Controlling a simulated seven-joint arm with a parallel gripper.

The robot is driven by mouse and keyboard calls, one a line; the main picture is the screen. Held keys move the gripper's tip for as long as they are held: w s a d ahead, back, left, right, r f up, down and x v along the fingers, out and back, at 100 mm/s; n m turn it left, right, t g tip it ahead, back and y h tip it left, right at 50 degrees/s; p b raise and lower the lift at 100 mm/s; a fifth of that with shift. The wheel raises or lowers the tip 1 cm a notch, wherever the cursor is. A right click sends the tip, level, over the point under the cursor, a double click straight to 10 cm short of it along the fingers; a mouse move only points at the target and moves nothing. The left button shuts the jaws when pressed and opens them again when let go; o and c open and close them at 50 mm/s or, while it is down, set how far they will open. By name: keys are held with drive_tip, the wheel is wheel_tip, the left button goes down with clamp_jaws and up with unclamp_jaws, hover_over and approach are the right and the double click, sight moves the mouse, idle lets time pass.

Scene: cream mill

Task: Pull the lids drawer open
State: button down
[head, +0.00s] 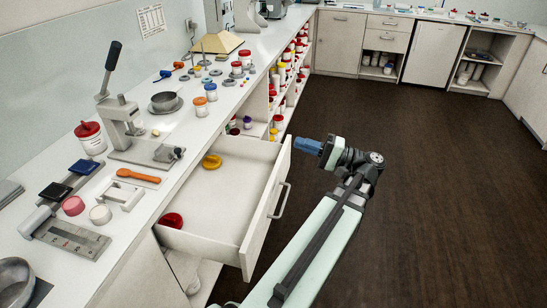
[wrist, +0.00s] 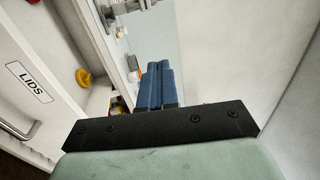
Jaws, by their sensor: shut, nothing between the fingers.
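The lids drawer (head: 215,210) stands pulled out from the counter. Its white front (head: 257,215) carries a bar handle (head: 281,201). In the wrist view the front shows a label (wrist: 29,82) reading LIDS, with the handle (wrist: 20,131) below it. My gripper (head: 307,145) has blue fingers, shut and empty, past the far end of the drawer front. It appears apart from the handle.
The counter (head: 135,205) beside the drawer holds a lever press (head: 118,120), a red-lidded jar (head: 90,138) and several small tools. Open shelves of jars (head: 285,90) lie beyond the drawer. The dark floor (head: 440,170) to the right is clear.

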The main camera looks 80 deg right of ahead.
drive_tip(key=w+d+f+m+g+y, duration=0.1)
drive_tip(key=w+d+f+g, duration=0.3)
drive_tip(key=w+g, duration=0.35)
drive_tip(key=w+d+f+g, duration=0.4)
drive_tip(key=w+d+g, duration=0.1)
drive_tip(key=w+g, duration=0.25)
drive_tip(key=w+d+r+g+h, duration=0.6)
drive_tip(key=w+d+r+g, duration=0.15)
drive_tip(key=r+g, duration=0.35)
approach(273, 156)
drive_tip(key=s+f, duration=0.1)
drive_tip(key=s+a+f, duration=0.1)
drive_tip(key=f, duration=0.1)
drive_tip(key=s, duration=0.3)
drive_tip(key=shift+f, duration=0.35)
drive_tip(key=shift+s, duration=0.6)
